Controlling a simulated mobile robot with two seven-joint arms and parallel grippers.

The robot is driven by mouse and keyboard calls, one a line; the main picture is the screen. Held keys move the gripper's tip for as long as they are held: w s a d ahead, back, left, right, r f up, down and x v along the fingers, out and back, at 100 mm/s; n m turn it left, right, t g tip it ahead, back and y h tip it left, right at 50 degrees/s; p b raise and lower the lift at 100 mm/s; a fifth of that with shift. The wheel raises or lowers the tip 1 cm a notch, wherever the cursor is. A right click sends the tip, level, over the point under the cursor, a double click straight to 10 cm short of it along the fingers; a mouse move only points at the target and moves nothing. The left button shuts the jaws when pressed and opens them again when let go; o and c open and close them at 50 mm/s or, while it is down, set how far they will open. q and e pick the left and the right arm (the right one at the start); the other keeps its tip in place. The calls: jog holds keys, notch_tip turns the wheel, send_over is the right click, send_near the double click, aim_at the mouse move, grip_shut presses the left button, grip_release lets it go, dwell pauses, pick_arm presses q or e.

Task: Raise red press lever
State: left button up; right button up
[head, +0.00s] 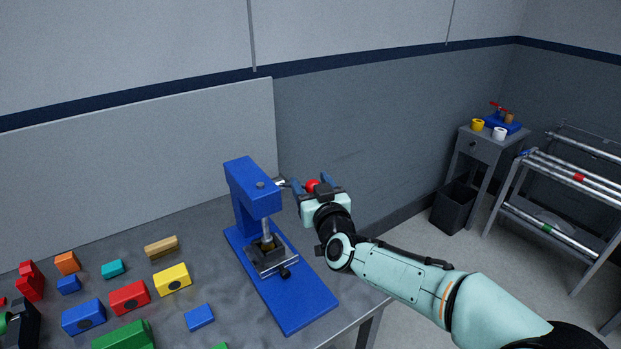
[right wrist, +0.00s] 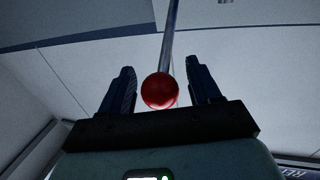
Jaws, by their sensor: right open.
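A blue arbor press (head: 249,200) stands on the grey workbench. Its metal lever (head: 281,183) sticks out to the right of the press head and ends in a red ball knob (head: 312,186). My right gripper (head: 311,181) is at the knob, its two dark fingers on either side of it. In the right wrist view the red knob (right wrist: 160,91) sits between the open fingers, with gaps visible on both sides, and the lever rod (right wrist: 170,38) runs upward from it.
Several coloured blocks, such as a yellow one (head: 172,279), lie on the bench (head: 205,245) left of the press. A wall (head: 330,140) stands behind. At the right are a grey side table (head: 480,147), a black bin (head: 454,207) and a rack (head: 570,175) of rods.

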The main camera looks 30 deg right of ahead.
jog(key=shift+w, duration=0.45)
jog(key=shift+c, duration=0.3)
grip_shut()
jog(key=shift+d, duration=0.1)
jog(key=shift+d+r, duration=0.1)
